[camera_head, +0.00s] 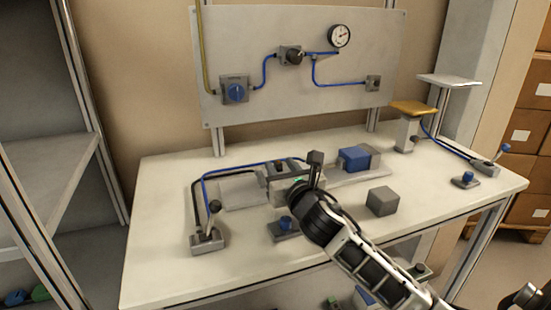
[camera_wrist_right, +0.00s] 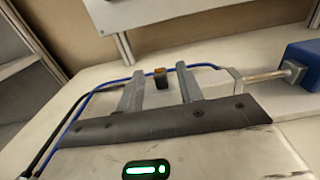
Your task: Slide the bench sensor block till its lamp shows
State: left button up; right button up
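The sensor block looks to be the small dark block (camera_wrist_right: 159,78) with an orange-brown top, seen between and beyond my right fingers in the right wrist view. I cannot tell whether its lamp is lit. My right gripper (camera_wrist_right: 157,84) is open, with a clear gap between its two grey fingers. In the head view my right gripper (camera_head: 286,164) reaches over the back middle of the bench, and its body and wrist hide part of the fixture there. Whether the fingers touch the block cannot be told. My left gripper is not in view.
A blue cylinder (camera_head: 355,158) with a rod stands right of the gripper. Blue and black hoses run behind the gripper. The front left bench is clear.

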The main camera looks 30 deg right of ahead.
aim_at(280, 165)
jog(key=shift+x, duration=2.15)
